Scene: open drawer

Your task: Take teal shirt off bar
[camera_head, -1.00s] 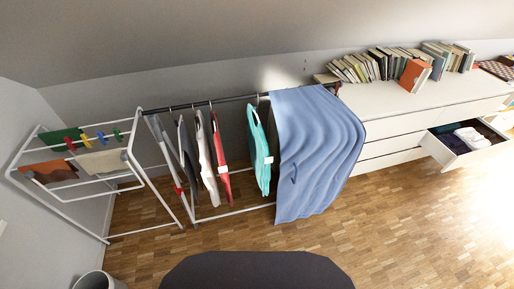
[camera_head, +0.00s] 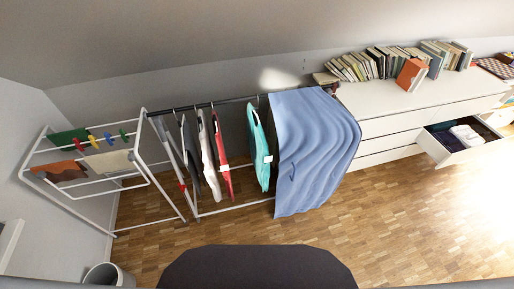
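The teal shirt (camera_head: 259,148) hangs from the dark bar (camera_head: 228,101) of a white clothes rack, near the bar's right part. A white tag shows on its right edge. A large blue cloth (camera_head: 313,150) drapes over the bar close to its right. A red garment (camera_head: 221,155) hangs to its left with a gap between them. Neither of my grippers is in view.
White and dark garments hang further left, beside a drying rack (camera_head: 85,160) with small cloths and coloured pegs. A white dresser (camera_head: 390,128) with books and an open drawer (camera_head: 463,146) stands at right. A bin (camera_head: 104,274) is at lower left. The wooden floor in front is clear.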

